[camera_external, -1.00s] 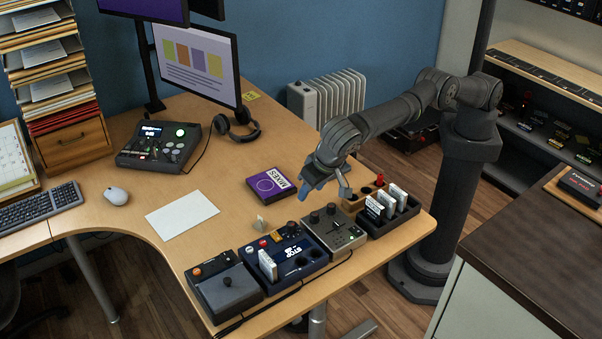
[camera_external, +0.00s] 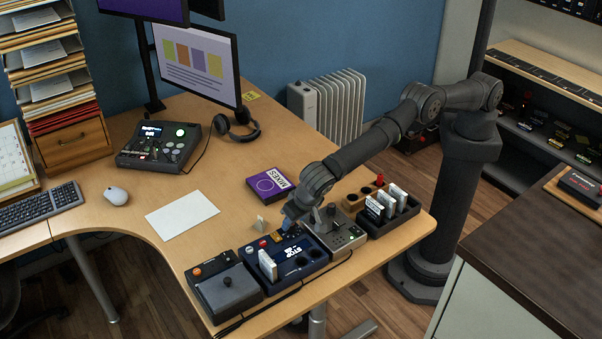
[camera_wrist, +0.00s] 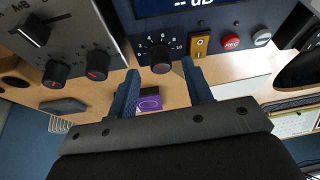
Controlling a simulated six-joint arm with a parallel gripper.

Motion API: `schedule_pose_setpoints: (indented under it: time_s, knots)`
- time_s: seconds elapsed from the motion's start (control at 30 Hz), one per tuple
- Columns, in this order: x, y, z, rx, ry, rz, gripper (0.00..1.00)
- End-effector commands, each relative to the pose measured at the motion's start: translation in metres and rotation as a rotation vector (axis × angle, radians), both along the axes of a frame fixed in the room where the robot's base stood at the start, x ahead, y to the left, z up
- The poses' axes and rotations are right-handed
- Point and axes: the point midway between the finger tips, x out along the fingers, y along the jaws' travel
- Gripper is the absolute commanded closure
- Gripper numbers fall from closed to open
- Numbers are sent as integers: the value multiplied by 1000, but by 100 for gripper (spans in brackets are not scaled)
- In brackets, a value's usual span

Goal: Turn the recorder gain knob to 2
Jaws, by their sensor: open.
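The recorder is a dark navy box (camera_external: 262,278) near the front of the desk. In the wrist view its gain knob (camera_wrist: 161,58) is black with a red mark on its lower side, inside a white number scale ending at 10. My gripper (camera_wrist: 160,69) is open, with one blue finger on each side of the knob. I cannot tell whether the fingers touch it. In the external view my gripper (camera_external: 287,223) is low over the recorder's back right part and hides the knob there.
Beside the knob are a yellow switch (camera_wrist: 200,42), a red REC button (camera_wrist: 232,41) and a white button (camera_wrist: 262,38). A grey box (camera_external: 345,240) with knobs stands close on the right. A purple box (camera_external: 268,184) lies behind. The desk around the white sheet (camera_external: 181,214) is free.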

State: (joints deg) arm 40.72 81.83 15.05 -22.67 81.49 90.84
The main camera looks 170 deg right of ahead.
Motion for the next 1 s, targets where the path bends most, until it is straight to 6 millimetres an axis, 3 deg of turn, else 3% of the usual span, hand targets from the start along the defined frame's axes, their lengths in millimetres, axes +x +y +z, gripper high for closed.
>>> schedule_pose_setpoints:
  time_s: [0.2, 0.5, 0.53, 0.7, 0.77, 1.0]
  knots:
    - [-5, -7, -18, -1, -1, -1, 54]
    - [-5, -8, -21, -1, -1, -1, 54]
    - [-5, -8, -21, -1, -1, -1, 56]
    - [-5, -7, -21, -1, -1, 0, 89]
    - [-5, -7, -21, -1, -1, 0, 98]
    - [-5, -7, -21, -1, 0, 20, 98]
